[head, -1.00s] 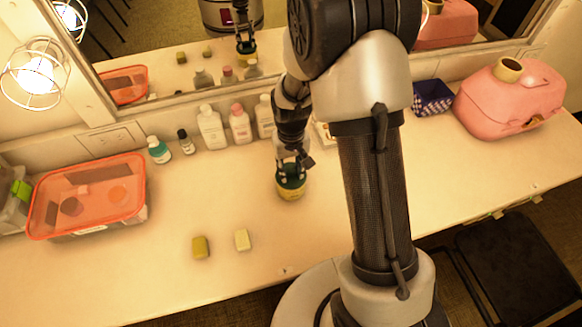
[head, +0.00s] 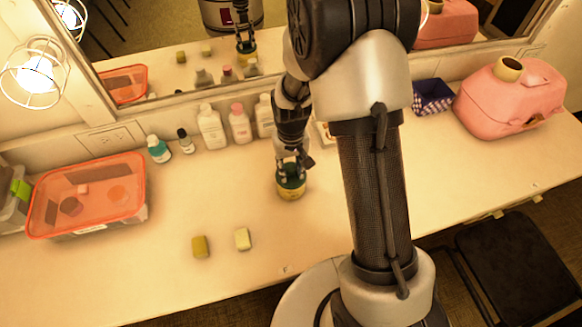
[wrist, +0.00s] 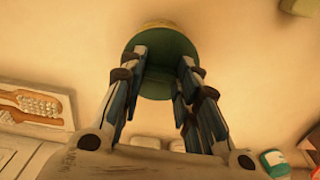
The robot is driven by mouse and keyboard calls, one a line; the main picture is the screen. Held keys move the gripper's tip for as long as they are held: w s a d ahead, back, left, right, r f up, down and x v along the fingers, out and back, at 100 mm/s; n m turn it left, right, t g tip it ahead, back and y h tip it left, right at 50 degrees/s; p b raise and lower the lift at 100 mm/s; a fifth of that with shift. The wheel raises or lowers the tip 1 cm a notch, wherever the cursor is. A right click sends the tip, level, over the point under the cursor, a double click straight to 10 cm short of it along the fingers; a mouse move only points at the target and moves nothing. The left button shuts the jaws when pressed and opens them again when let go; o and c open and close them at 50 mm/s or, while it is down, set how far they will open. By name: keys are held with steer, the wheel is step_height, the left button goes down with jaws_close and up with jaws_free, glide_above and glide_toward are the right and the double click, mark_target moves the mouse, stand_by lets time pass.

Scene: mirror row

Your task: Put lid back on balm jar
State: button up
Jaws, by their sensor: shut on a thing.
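The balm jar (head: 292,195) is small and yellow and stands upright on the counter, left of my arm. A dark green round lid (wrist: 165,75) is at its top. My gripper (head: 291,163) points down over the jar and is shut on the lid. In the wrist view, my gripper's fingers (wrist: 163,62) stand on both sides of the lid, and a yellowish edge of the jar (wrist: 172,25) shows beyond it. Whether the lid is fully seated cannot be told.
Several bottles (head: 211,128) stand along the mirror behind the jar. An orange-rimmed tub (head: 145,185) is at left. Two small blocks, one olive (head: 200,246) and one cream (head: 242,239), lie in front. A pink case (head: 510,100) is at right.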

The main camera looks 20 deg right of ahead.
stand_by(0.3)
steer(key=o, duration=0.8)
steer(key=shift+o, duration=0.5)
steer(key=o, duration=0.4)
steer(key=shift+r, duration=0.15)
steer(key=shift+r+p, duration=2.65)
steer(key=shift+r, duration=0.75)
steer(key=shift+c, duration=0.2)
